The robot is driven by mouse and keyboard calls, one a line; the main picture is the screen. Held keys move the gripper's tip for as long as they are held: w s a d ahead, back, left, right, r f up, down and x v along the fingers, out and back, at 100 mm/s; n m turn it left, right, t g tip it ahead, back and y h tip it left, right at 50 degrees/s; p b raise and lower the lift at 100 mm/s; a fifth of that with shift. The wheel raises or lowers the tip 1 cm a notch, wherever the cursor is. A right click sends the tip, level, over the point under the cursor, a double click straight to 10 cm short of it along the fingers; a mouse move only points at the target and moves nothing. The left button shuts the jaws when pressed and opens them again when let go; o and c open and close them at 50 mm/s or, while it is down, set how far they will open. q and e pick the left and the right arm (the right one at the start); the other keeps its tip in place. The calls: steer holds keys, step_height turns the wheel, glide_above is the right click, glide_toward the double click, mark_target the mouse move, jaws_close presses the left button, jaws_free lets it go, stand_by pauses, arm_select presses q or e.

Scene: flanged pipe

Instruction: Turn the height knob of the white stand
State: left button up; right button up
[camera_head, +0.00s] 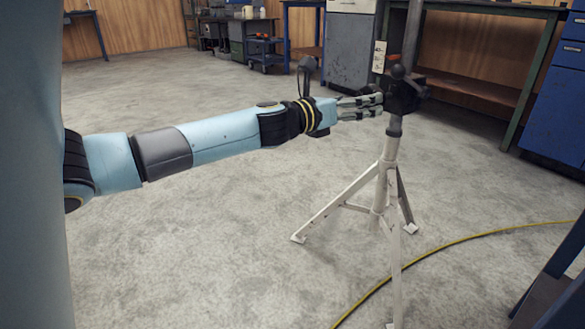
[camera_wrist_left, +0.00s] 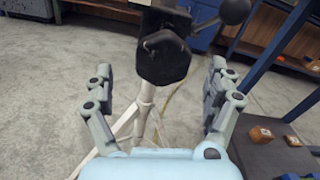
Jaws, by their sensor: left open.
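The white stand (camera_head: 388,182) is upright on three splayed legs on the concrete floor. Its black head (camera_head: 408,97) sits at the top of the post, with a ball-ended lever (camera_head: 398,72). In the left wrist view, a black faceted knob (camera_wrist_left: 163,58) faces my palm, in front of the white post (camera_wrist_left: 146,108). My left gripper (camera_head: 378,105) reaches in level from the left, close to the head. It is open, with one finger on each side of the knob and a visible gap to both. In the head view the knob merges with the dark head. My right gripper is not in view.
A blue bench (camera_head: 560,265) stands at the right front, and wooden blocks (camera_wrist_left: 261,134) lie on a dark surface at right. Workbenches line the back. The floor left of the stand is clear.

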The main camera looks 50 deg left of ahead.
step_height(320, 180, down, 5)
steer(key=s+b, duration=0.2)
steer(key=b, duration=0.1)
arm_select(q)
steer(key=s+p, duration=0.3)
steer(key=s, duration=0.3)
steer(key=s+d+f+m+g+p, duration=0.2)
steer(key=s+f+m+g+p, duration=0.1)
steer(key=s+f+m, duration=0.4)
steer(key=s+d+f+m+g+p, duration=0.2)
steer(key=s+f+m+g+p, duration=0.2)
steer(key=s+f+m, duration=0.4)
steer(key=shift+f+m+g+h, duration=0.3)
steer(key=shift+f+m+g, duration=0.1)
steer(key=shift+f+m, duration=2.5)
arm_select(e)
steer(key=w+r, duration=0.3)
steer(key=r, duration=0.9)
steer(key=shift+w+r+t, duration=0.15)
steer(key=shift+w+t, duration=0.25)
arm_select(q)
steer(key=shift+d+r, duration=0.1)
